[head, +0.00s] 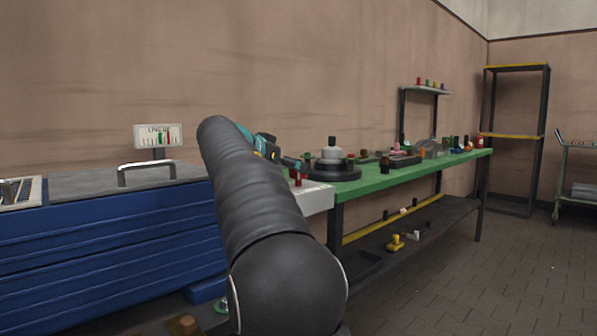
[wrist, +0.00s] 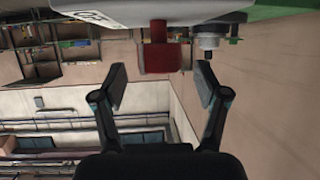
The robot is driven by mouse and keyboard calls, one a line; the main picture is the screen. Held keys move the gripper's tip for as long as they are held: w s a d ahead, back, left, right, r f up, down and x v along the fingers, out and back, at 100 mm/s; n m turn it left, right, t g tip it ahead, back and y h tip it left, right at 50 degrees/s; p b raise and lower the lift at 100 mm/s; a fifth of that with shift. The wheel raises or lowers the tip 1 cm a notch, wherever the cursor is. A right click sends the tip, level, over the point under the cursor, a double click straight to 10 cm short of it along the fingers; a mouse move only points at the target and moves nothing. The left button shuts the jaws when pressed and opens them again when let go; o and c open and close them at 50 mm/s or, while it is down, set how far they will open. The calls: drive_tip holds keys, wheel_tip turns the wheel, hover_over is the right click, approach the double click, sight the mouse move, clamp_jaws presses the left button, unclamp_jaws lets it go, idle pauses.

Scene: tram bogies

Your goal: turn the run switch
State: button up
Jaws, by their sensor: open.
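A red block-like handle (wrist: 165,56), which looks like the run switch, stands out from a pale panel (wrist: 115,12) at the top of the wrist view. In the head view a small red part (head: 297,179) shows on the pale box (head: 318,199) at the bench's near end, just right of my arm. My gripper (wrist: 161,88) is open and empty. Its two fingers point toward the red handle, one to each side in the picture, with a gap short of it. In the head view my arm hides most of the gripper; the switch's marking cannot be read.
A green bench (head: 410,175) with a dark round fixture (head: 332,170) and small parts runs to the right. A blue cabinet (head: 110,240) stands left. The floor (head: 480,270) at right is clear.

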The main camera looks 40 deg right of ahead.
drive_tip(key=shift+x, duration=1.7)
drive_tip(key=c, duration=1.2)
